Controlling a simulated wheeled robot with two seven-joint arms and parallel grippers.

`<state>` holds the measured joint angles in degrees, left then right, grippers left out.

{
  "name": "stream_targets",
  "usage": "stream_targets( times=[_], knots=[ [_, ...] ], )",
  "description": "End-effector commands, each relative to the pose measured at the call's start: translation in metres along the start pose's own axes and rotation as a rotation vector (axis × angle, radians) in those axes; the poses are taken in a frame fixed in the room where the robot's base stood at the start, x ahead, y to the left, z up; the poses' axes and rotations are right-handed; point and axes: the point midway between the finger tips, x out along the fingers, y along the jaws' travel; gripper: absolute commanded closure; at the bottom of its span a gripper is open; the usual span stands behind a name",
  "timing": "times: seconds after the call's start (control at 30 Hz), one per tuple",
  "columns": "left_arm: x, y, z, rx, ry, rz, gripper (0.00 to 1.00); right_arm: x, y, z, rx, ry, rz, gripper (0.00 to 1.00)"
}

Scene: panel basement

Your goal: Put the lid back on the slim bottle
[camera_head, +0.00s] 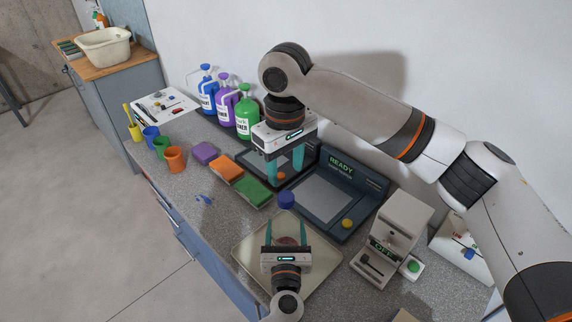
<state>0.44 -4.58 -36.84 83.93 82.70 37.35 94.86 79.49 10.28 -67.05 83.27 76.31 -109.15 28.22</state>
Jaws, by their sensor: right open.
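A blue cap-like piece (286,200), probably the lid, shows at the far edge of the pale tray. Whether it sits on a bottle is not clear. My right gripper (285,172) points down just behind and above the blue piece, open, its teal fingers apart with nothing clearly between them. My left gripper (286,230) is low over the tray with its teal fingers spread, pointing away from me. A small brownish shape (287,241) shows between them, perhaps part of the slim bottle; I cannot make out its outline or any contact.
The pale tray (247,252) lies on the speckled counter. A dark READY device (322,190) and a grey OFF machine (390,240) stand right. Sponges (226,170), cups (175,159) and large jugs (246,115) stand left and behind.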

Motion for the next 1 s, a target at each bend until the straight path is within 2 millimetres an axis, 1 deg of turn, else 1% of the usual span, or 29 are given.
stream_targets(
  times=[0.03, 0.13, 0.47, 0.57, 0.8, 1.0],
  knots=[
    [0.0, 0.0, 0.001, 0.0, -0.001, 0.0, 0.99, -0.004, -0.002, -0.001, -0.037, 0.001, -0.003, 0.51],
    [0.0, 0.0, 0.001, 0.0, -0.001, 0.0, 0.99, -0.006, -0.001, -0.001, -0.08, 0.003, 0.002, 0.51],
    [0.0, 0.0, 0.001, 0.0, -0.001, 0.0, 0.99, -0.004, -0.001, -0.001, -0.083, 0.004, 0.004, 0.51],
    [0.0, 0.0, 0.001, 0.0, -0.001, 0.0, 0.99, 0.004, -0.001, -0.001, -0.082, 0.005, 0.003, 0.51],
    [0.0, 0.0, 0.0, 0.0, -0.001, 0.0, 0.99, 0.041, -0.001, -0.002, -0.082, 0.006, 0.003, 0.51],
    [0.0, 0.0, 0.0, 0.0, -0.001, 0.0, 0.99, 0.065, -0.001, -0.002, -0.082, 0.004, 0.004, 0.51]
  ],
)
